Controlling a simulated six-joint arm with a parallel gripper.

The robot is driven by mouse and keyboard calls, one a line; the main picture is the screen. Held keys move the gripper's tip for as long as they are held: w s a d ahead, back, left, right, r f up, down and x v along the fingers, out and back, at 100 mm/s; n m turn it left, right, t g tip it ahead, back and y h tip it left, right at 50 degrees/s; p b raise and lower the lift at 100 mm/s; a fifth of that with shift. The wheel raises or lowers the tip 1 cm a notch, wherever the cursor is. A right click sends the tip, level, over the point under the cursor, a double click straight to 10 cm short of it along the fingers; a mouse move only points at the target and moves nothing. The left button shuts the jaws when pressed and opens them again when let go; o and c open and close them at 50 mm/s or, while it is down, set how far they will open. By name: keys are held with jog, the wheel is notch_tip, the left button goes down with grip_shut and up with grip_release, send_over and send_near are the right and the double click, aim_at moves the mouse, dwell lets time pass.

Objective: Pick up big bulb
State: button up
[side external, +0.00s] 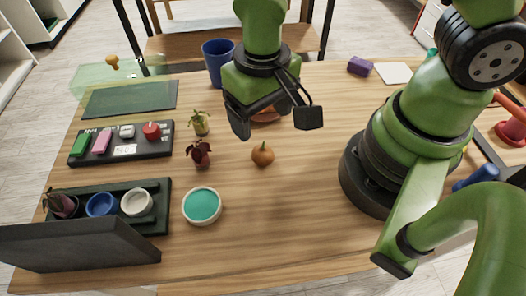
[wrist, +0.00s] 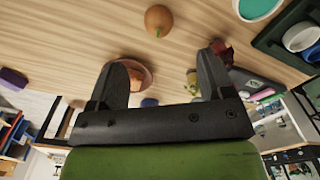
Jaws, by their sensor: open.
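A round orange-brown bulb (side external: 263,154) with a short stem tip sits on the bare wooden table near its middle. In the wrist view the bulb (wrist: 159,20) is at the top, beyond my fingertips. My gripper (side external: 275,120) is open and empty, above the table and behind the bulb in the side view. A terracotta saucer (wrist: 147,72) shows between my fingers in the wrist view, with a brownish item on it. In the side view my gripper partly hides this saucer (side external: 268,118).
A dark red plant (side external: 199,155) and a yellowish-green potted plant (side external: 200,124) stand left of the bulb. A teal-filled bowl (side external: 202,206), black trays (side external: 122,154) and a blue cup (side external: 217,62) are around. The table right of the bulb is clear up to my base.

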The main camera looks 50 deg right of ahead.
aim_at(263, 147)
jog(key=shift+f, duration=5.1)
jog(key=c, duration=1)
